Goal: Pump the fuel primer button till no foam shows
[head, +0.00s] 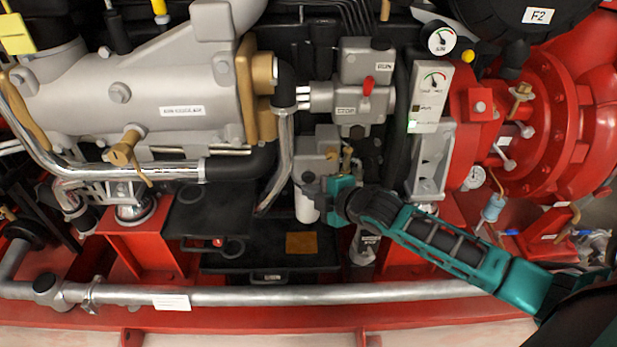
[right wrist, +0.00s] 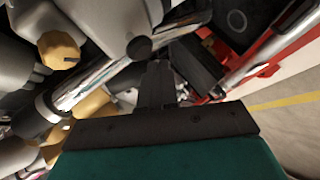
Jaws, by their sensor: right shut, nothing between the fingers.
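My right gripper (head: 314,187) reaches in from the lower right, its teal hand in front of the grey fuel filter housing (head: 316,152). Its dark fingers point left and are together, with nothing between them. They also show shut in the right wrist view (right wrist: 155,80). A white filter canister (head: 307,206) hangs below the housing, just under the fingers. I cannot make out the primer button; the hand covers part of this area. Whether the fingertips touch anything is unclear. I cannot pick out any foam. My left gripper is not in view.
A grey control box (head: 362,88) with a red lever (head: 367,88) stands above the hand. A gauge panel (head: 432,97) is to its right. A chrome pipe (head: 282,165) runs close on the left. A long pipe (head: 230,296) crosses the front above the red base.

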